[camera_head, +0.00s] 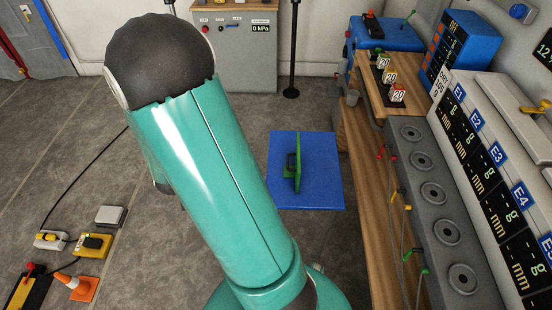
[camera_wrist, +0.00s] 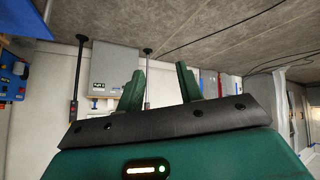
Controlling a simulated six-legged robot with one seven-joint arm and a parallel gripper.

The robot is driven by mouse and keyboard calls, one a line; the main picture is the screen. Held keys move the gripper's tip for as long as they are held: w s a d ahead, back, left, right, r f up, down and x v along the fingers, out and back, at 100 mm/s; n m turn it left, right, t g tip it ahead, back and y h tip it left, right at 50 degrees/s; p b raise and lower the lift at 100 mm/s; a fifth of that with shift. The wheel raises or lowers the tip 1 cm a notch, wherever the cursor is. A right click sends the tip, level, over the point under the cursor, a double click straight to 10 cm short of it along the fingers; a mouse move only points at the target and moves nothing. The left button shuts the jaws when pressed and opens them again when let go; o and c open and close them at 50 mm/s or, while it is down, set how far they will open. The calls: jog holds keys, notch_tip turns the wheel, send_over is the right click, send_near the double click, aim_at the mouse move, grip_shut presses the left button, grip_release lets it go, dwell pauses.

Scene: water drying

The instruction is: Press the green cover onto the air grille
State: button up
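I cannot make out the air grille for certain in either view. In the wrist view my gripper (camera_wrist: 160,80) has its two green fingers apart with nothing between them, so it is open and empty. The head view does not show my gripper; only my teal arm shows, left of the mat. The green panel does not show in the wrist view.
A wooden bench (camera_head: 366,200) with a grey row of round ports (camera_head: 411,132) runs along the right. A grey cabinet (camera_head: 246,50) with a pressure display stands at the back. An orange cone (camera_head: 83,289) and cabled boxes lie at lower left.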

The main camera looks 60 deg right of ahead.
jog(key=s+d+f+g+h, duration=0.2)
jog(key=s+d+f+h, duration=0.2)
jog(key=s+d+f, duration=0.35)
jog(key=n+g+h, duration=0.2)
jog(key=n+h, duration=0.2)
jog(key=h, duration=0.3)
send_near(288, 164)
jog(key=a, duration=0.1)
jog(key=a+f, duration=0.1)
jog(key=a, duration=0.2)
jog(key=shift+w+f, duration=0.15)
jog(key=shift+f, duration=0.15)
jog(key=shift+s+n+h, duration=0.3)
jog(key=shift+s, duration=0.05)
jog(key=shift+s+d+t, duration=0.1)
jog(key=shift+d+t, duration=0.2)
jog(key=x, duration=0.7)
jog(key=shift+d+r, duration=0.1)
jog(key=shift+d, duration=0.3)
jog(key=shift+r+x, duration=0.2)
jog(key=shift+x, duration=2.55)
jog(key=shift+s, duration=0.1)
grip_shut()
